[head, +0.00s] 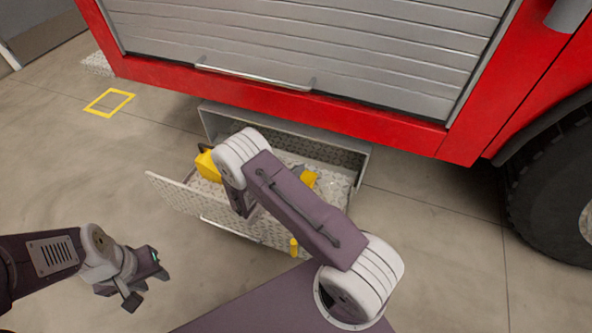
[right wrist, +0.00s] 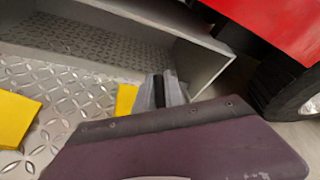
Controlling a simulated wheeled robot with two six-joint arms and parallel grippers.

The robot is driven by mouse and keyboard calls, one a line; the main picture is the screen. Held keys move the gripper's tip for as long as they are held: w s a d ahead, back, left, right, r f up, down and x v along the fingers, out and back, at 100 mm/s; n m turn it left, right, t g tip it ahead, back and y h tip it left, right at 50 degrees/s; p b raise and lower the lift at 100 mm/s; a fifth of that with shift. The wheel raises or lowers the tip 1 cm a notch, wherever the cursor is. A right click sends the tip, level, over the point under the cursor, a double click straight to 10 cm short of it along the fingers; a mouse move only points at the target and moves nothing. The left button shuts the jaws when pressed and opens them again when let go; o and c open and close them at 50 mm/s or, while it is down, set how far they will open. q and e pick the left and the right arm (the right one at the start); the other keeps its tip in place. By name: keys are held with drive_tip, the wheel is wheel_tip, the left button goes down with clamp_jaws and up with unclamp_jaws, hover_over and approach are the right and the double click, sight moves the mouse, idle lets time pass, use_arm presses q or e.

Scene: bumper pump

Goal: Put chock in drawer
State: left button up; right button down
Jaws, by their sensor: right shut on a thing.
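The open drawer (head: 178,195) has tread-plate walls and sits low under the red truck. A yellow chock (head: 310,178) shows just right of my right arm, over the drawer; most of it is hidden by the arm. It also shows in the right wrist view (right wrist: 125,99), beside my right gripper (right wrist: 162,92), which is shut on it. Another yellow block (head: 207,166) with a dark part lies at the drawer's left end and shows in the right wrist view (right wrist: 14,118). My left gripper (head: 148,284) is open and empty, left of the drawer.
The red truck side with its silver shutter (head: 300,45) and handle bar (head: 255,76) is above the drawer. A black tyre (head: 550,185) stands at right. A yellow square (head: 109,102) marks the floor at left. A small yellow piece (head: 294,247) is at the drawer's front.

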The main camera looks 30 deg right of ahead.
drive_tip(key=c, duration=1.4)
unclamp_jaws()
drive_tip(key=shift+c, duration=0.2)
